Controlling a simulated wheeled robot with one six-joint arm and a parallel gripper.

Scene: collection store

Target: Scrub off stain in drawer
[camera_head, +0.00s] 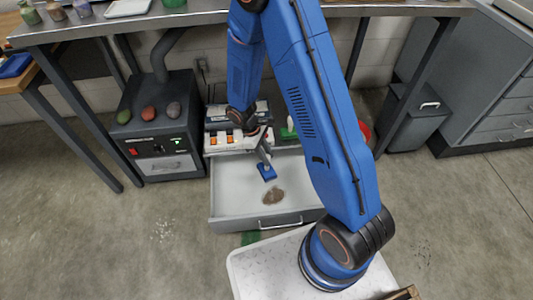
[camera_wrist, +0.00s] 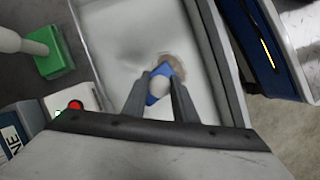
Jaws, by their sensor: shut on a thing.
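A brown stain (camera_head: 273,195) lies on the pale floor of the open drawer (camera_head: 232,213). In the wrist view the stain (camera_wrist: 177,62) shows just beyond a blue scrubber and is partly covered by it. My gripper (camera_head: 264,150) points down into the drawer. It is shut on the scrubber, which has a blue pad (camera_head: 267,173) and a pale rounded handle (camera_wrist: 158,86) between the fingers (camera_wrist: 159,98). In the head view the pad is behind the stain. I cannot tell if the pad touches the drawer floor.
A green-headed brush (camera_wrist: 53,52) with a white handle stands beside the drawer; its green part (camera_head: 288,132) also shows behind my arm. A dark machine (camera_head: 160,130) with coloured lumps on top stands left. A steel table (camera_head: 205,18) spans the back. A grey bin (camera_head: 415,115) stands right.

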